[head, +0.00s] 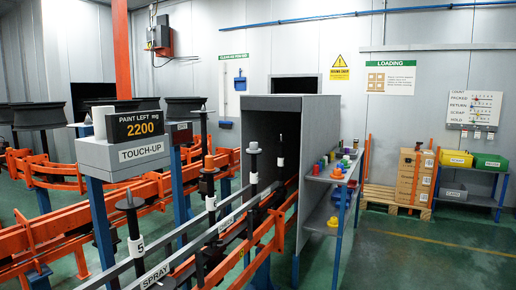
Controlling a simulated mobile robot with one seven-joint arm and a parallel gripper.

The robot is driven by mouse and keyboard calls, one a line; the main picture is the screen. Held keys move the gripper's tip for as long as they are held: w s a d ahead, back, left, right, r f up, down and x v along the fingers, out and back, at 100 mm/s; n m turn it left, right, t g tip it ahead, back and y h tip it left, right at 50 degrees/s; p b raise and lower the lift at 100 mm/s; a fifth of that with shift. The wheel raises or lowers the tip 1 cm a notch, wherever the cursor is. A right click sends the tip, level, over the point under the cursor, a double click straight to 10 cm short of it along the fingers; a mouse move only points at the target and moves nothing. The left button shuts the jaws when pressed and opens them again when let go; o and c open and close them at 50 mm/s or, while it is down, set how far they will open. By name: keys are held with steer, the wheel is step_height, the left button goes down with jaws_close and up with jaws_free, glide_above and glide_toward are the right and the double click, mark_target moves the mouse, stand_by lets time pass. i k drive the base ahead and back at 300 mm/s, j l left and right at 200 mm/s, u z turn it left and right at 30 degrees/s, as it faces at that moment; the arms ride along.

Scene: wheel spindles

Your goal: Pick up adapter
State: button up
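No part of my gripper shows in the head view. I cannot tell for certain which thing is the adapter. A pale cylinder (103,122) stands upright on the grey touch-up stand (122,157), left of the paint sign. A black spindle (208,185) on the conveyor carries a small orange piece on top. Another black spindle (253,160) has a grey disc-like top. The nearest spindle (132,220) has a wide dark disc and a thin pointed tip. Several small coloured pieces (340,160) sit on the shelf unit's top, too small to make out.
Orange rails (70,222) and grey conveyor bars (170,248) fill the left and middle. A grey spray booth (318,118) stands over the line. The shelf unit (325,222) stands right of it. Boxes (412,178) and a blue bench (480,200) stand farther right. Green floor (430,255) is clear at front right.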

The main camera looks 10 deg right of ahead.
mark_target(254, 148)
steer(key=i+l, duration=0.5)
steer(key=i, duration=0.2)
steer(key=i+l, duration=0.55)
steer(key=i, duration=0.15)
steer(key=i+l, duration=0.5)
steer(key=i, duration=0.2)
steer(key=i+l, duration=0.5)
steer(key=i, duration=0.75)
steer(key=l, duration=0.05)
